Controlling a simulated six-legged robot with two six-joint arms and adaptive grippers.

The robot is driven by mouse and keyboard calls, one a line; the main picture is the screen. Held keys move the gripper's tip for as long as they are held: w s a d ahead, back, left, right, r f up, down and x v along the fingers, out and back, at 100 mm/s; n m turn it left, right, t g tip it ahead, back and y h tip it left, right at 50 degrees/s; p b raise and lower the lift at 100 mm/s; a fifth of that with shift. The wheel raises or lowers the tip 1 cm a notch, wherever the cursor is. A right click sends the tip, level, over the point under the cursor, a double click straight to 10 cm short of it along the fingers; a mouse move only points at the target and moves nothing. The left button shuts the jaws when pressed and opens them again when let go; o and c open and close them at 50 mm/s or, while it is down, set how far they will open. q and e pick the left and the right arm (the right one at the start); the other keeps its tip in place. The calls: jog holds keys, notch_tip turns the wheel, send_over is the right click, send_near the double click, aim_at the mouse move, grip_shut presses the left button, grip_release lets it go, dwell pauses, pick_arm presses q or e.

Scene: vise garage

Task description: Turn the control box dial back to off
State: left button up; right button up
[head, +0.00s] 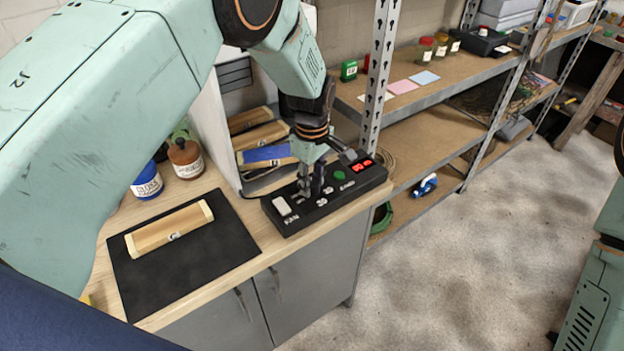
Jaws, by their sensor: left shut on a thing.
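The black control box (345,197) sits at the front right corner of the wooden workbench (205,262). It has a white rocker switch at its left end, a green round button (339,175) and red lit parts (361,165) towards its right end. My left gripper (317,187) points down onto the middle of the box and is shut on a part there, seemingly the dial. The fingers hide the dial, so its setting cannot be read. My right gripper is out of the picture.
A black mat (180,275) with a wooden block (170,229) lies left of the box. A blue-labelled jar (147,182) and a brown bottle (186,160) stand behind it. A metal shelf upright (378,70) rises close behind the box.

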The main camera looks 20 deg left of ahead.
aim_at(312, 182)
pick_arm(q)
jog(key=n, duration=0.5)
jog(key=shift+w+r, duration=0.2)
jog(key=shift+r, duration=0.05)
jog(key=shift+n, duration=0.4)
jog(key=o, duration=1.1)
jog(key=shift+s+f, duration=0.15)
jog(key=shift+o, duration=0.2)
notch_tip(312, 182, up, 12)
